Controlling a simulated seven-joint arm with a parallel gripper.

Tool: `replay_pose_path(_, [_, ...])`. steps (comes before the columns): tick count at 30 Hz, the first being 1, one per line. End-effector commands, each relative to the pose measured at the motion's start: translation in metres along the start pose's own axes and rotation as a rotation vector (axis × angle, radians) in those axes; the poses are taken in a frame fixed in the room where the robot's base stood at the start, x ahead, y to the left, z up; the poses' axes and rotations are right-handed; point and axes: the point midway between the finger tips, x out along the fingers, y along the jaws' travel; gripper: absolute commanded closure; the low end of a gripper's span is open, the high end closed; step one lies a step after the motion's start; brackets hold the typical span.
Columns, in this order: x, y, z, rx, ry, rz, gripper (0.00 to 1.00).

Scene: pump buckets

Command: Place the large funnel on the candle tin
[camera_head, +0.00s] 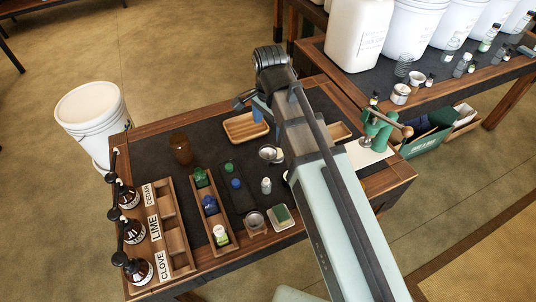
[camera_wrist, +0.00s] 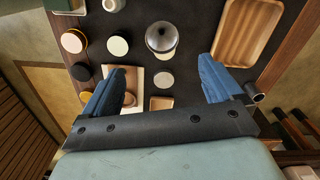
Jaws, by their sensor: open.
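A shiny metal funnel (camera_head: 270,153) sits on the dark mat of the front table, beside my arm. In the wrist view the metal funnel (camera_wrist: 161,37) lies beyond my fingertips, apart from them. My gripper (camera_wrist: 160,76) is open and empty above the table. A pale grey round top (camera_wrist: 163,79) shows below, between the fingers. Other round tops stand left of the funnel, one pale (camera_wrist: 118,46) and one with a yellowish rim (camera_wrist: 74,41). I cannot tell which is the candle tin. My arm hides that part of the table in the head view.
A wooden tray (camera_head: 245,126) lies left of my arm; it also shows in the wrist view (camera_wrist: 245,35). A green press (camera_head: 375,130) stands on a white board at right.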

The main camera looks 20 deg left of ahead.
Motion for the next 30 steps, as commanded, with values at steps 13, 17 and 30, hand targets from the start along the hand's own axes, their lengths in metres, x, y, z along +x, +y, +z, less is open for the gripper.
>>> replay_pose_path(13, [0.033,0.002,0.001,0.088,-0.002,0.007,0.08])
replay_pose_path(17, [0.050,0.002,0.001,0.088,-0.002,0.007,0.08])
replay_pose_path(30, [0.086,0.001,0.001,0.087,-0.002,0.005,0.08])
